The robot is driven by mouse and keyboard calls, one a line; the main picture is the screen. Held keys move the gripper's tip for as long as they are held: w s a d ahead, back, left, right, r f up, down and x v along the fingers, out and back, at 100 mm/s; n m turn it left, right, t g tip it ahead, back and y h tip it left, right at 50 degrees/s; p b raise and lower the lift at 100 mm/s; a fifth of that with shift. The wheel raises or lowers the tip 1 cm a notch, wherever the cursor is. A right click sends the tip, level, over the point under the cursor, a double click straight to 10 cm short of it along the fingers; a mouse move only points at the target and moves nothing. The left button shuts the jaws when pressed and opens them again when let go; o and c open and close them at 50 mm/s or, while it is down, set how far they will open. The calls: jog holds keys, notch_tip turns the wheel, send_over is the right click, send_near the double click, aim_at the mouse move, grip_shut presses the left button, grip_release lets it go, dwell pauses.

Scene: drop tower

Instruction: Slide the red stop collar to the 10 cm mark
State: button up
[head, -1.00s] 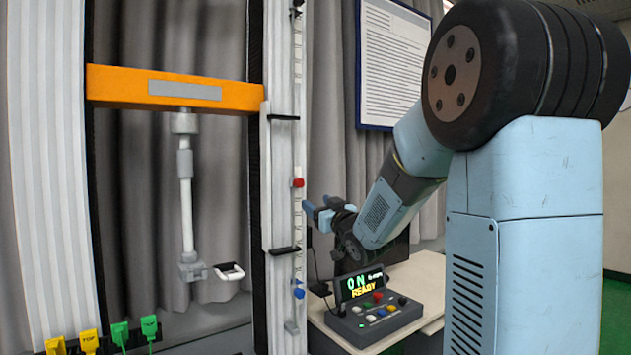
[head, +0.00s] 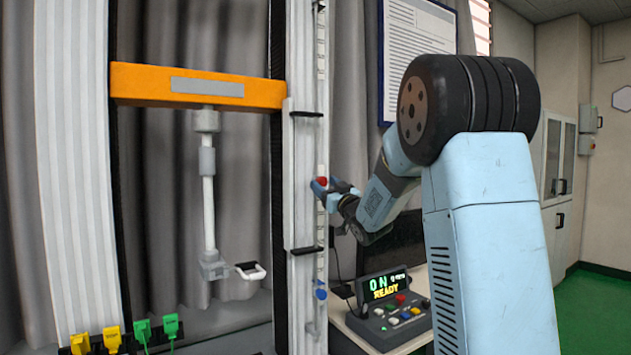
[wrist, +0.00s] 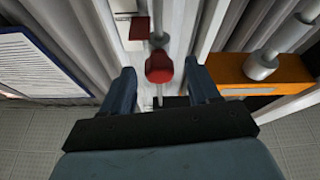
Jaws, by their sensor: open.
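The red stop collar (head: 323,181) sits on the scaled rail (head: 321,130) of the tower, between the two black brackets. In the wrist view its round red knob (wrist: 159,68) shows between the fingers, with a red block (wrist: 140,28) behind it. My gripper (head: 321,188) is at the collar and partly covers it in the head view. In the wrist view my gripper (wrist: 160,73) is open, with one finger on each side of the knob and gaps visible. The scale's numbers are too small to read.
A blue collar (head: 320,292) sits lower on the rail. An orange crossbeam (head: 200,87) with a hanging white rod (head: 208,200) stands left. A control box (head: 392,310) reading "READY" is on the table below my arm. A framed notice (head: 418,45) hangs behind.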

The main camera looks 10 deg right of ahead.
aim_at(324, 183)
jog(key=shift+x, duration=2.15)
jog(key=shift+c, duration=0.4)
grip_shut()
